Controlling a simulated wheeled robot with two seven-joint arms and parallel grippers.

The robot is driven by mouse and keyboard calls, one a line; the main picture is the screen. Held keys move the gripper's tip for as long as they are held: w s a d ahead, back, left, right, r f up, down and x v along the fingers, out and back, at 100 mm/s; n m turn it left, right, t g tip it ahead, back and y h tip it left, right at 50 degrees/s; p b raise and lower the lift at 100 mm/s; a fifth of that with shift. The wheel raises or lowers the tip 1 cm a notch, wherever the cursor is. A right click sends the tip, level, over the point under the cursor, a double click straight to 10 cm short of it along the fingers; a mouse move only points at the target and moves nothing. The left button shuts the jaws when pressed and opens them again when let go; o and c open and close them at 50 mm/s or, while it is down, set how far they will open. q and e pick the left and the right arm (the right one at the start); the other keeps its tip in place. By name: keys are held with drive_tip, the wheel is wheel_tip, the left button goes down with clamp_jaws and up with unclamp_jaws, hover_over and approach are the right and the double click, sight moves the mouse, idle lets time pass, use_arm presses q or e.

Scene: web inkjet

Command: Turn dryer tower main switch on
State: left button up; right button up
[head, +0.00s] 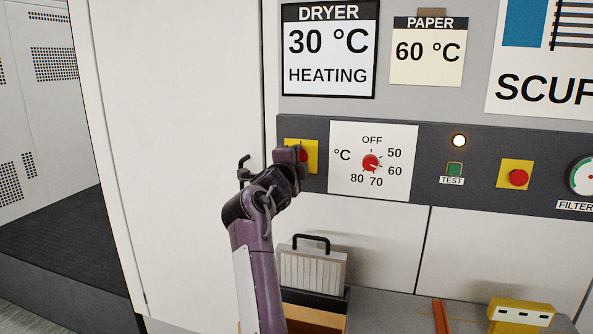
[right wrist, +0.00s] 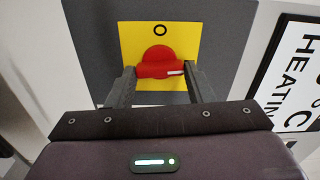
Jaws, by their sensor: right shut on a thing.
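The dryer tower main switch is a red rotary knob (right wrist: 158,58) on a yellow plate (right wrist: 212,40) marked "O" at the top in the right wrist view. Its bar-shaped handle lies about level in that view, with a white mark at the right end. My right gripper (right wrist: 159,74) is shut on the handle, one finger at each end. In the head view the yellow plate (head: 312,146) shows at the left end of the dark panel strip, and my right gripper (head: 292,160) covers most of the knob. My left gripper is not in view.
A temperature dial (head: 371,162) sits just right of the switch. Farther right are a lit lamp (head: 459,141), a green TEST button (head: 454,169) and a red button (head: 518,177) on yellow. The dryer display (head: 329,47) reads 30 °C HEATING. A handled case (head: 312,268) stands below.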

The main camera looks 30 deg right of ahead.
drive_tip(key=shift+f+m+b, duration=0.2)
drive_tip(key=shift+m+b, duration=0.15)
drive_tip(key=shift+m, duration=0.15)
drive_tip(key=o, duration=1)
drive_tip(key=shift+r, duration=0.15)
